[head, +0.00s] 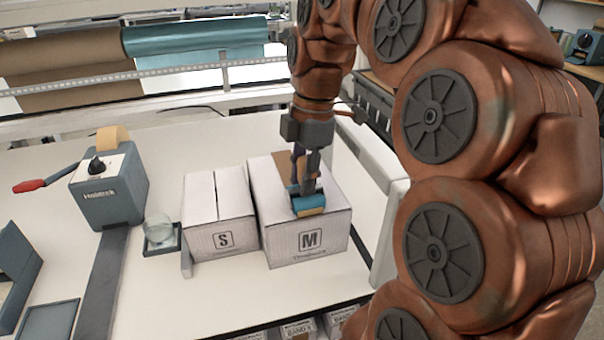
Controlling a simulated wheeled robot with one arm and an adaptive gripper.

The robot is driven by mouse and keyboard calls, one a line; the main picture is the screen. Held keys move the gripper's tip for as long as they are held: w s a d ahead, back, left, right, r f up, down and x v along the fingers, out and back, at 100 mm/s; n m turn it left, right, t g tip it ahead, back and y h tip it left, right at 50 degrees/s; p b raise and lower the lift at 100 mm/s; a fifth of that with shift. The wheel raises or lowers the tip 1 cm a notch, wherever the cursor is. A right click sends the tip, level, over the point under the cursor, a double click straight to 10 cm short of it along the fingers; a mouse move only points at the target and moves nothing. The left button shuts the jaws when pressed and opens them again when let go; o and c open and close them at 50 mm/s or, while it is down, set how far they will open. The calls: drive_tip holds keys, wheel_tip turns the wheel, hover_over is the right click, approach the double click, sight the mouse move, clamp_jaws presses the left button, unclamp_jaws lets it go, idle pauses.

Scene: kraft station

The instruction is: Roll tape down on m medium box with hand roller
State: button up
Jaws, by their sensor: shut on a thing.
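The medium box (273,219), white with an "M" on its front, stands closed on the white table. A strip of brown tape (283,160) shows on its top toward the back. My gripper (306,178) points down over the box and is shut on the hand roller (309,204). The roller has a blue-teal cylinder with a yellowish end, at the top of the box near its front edge. It appears to touch the top, but exact contact is hard to tell. The gripper hides part of the tape and the roller's handle.
A small box (220,222) marked "S" stands close at the left. Further left are a glass cup (159,229) on a dark holder and a grey tape dispenser (110,187) with a red lever. A pale raised edge (375,160) borders the table at right.

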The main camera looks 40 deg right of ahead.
sight(304, 165)
drive_tip(key=shift+s+a+r, duration=0.1)
drive_tip(key=shift+s+a, duration=0.1)
drive_tip(key=shift+s, duration=0.3)
drive_tip(key=shift+r+p, duration=1.05)
drive_tip(key=shift+r, duration=1.95)
